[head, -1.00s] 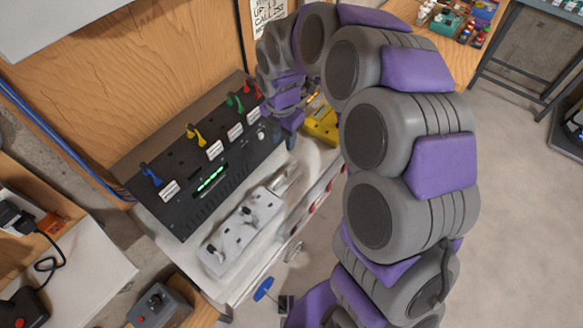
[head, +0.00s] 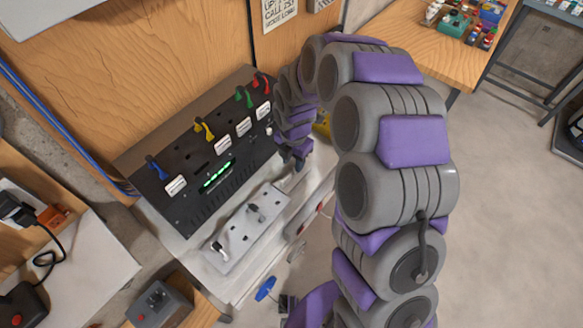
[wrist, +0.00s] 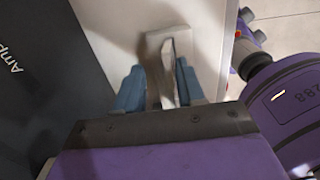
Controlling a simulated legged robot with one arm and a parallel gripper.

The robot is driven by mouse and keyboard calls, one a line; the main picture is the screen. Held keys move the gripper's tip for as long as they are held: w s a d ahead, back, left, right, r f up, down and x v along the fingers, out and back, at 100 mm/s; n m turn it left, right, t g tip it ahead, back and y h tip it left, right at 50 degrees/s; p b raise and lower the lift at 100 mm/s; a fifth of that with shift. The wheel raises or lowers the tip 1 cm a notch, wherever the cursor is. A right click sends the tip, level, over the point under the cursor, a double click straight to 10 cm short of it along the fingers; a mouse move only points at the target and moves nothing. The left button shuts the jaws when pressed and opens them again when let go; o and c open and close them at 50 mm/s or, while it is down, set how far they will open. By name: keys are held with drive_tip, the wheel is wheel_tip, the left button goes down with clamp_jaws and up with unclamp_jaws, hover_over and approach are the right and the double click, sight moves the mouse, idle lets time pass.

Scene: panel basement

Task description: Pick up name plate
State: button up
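I cannot single out a name plate for certain. White labels, among them one at the left (head: 175,185) and one at the right (head: 263,111), sit on the sloped front of a black panel box (head: 190,165). My gripper (head: 298,163) is just right of the box, low over the pale surface. In the wrist view its two blue-grey fingers (wrist: 160,80) stand on either side of a thin pale piece, seen partly edge-on. I cannot tell whether they press on it. Lettering on the black box shows at the left of the wrist view (wrist: 30,90).
A white socket strip (head: 245,235) lies in front of the box. Colored levers rise along the box's back edge. A yellow device (head: 323,122) is partly hidden behind my arm. A grey box (head: 160,305) is at the lower left. Open floor (head: 505,210) is at the right.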

drive_tip(key=d, duration=0.3)
drive_tip(key=shift+d+r, duration=0.1)
drive_tip(key=shift+d, duration=0.05)
drive_tip(key=shift+c, duration=0.3)
drive_tip(key=shift+d, duration=0.15)
drive_tip(key=shift+c, duration=1.4)
drive_tip(key=a, duration=0.2)
drive_tip(key=shift+a, duration=0.35)
clamp_jaws()
drive_tip(key=shift+d, duration=0.6)
drive_tip(key=shift+a, duration=0.1)
